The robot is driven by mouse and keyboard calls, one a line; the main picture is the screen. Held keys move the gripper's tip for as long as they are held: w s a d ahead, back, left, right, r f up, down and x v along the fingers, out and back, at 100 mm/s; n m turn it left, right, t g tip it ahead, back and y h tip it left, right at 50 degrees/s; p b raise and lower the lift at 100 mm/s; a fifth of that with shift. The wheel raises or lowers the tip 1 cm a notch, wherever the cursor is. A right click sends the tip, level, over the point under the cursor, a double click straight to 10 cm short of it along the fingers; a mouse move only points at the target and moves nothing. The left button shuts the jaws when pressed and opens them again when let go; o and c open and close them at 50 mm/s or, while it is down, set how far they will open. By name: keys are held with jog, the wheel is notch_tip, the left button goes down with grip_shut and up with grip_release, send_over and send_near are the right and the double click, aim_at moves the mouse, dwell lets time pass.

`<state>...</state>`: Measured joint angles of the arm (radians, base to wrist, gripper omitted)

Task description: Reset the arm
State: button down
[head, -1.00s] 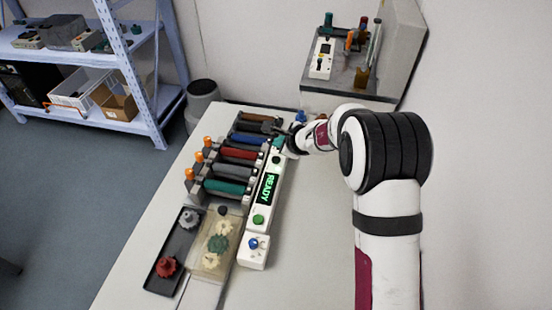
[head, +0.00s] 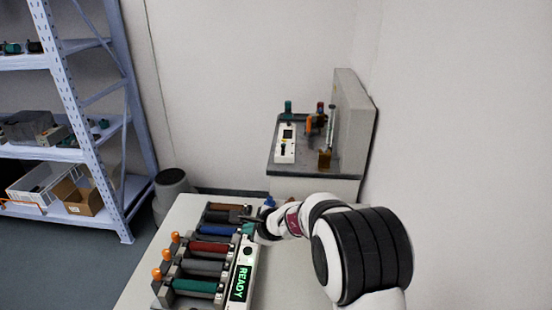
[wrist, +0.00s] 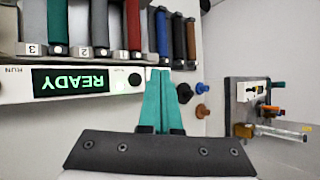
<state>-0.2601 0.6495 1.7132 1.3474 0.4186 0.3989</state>
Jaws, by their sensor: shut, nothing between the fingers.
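My gripper (wrist: 160,100) shows in the wrist view as two teal fingers closed together, with nothing between them. Its tips are over the end of the white panel, near the blue roller. In the head view my gripper (head: 248,226) is small and partly hidden by my wrist, at the far right end of the roller rack. The white panel (head: 245,262) has a green READY display (wrist: 70,82), which looks upside down in the wrist view. Whether the fingers touch the panel cannot be told.
Several coloured rollers (head: 210,247) with orange knobs lie left of the panel. A grey stand (head: 310,168) with a white device is behind. A shelf (head: 75,155) and a grey bin (head: 172,188) are at left.

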jog(key=s+d+r+n+g, duration=0.1)
jog(key=s+d+r+n, duration=0.1)
jog(key=s+r+n, duration=0.3)
jog(key=s+d+r+n+g, duration=0.1)
jog(key=s+d+r, duration=0.1)
jog(key=s+r, duration=0.35)
jog(key=s+d+f+n+g+h, duration=0.1)
jog(key=s+d+n, duration=0.1)
jog(key=s+d, duration=0.3)
jog(key=s+d+f+n+g+h, duration=0.1)
jog(key=s+d, duration=0.4)
jog(key=s, duration=0.9)
jog(key=s+d+f+n+g+h, duration=0.1)
jog(key=s+d+n+g+h, duration=0.1)
jog(key=s, duration=0.8)
jog(key=d+n, duration=0.1)
jog(key=d, duration=0.1)
jog(key=shift+d+f+g+h, duration=0.15)
jog(key=shift+d+g+h, duration=0.15)
jog(key=shift+d+g, duration=0.1)
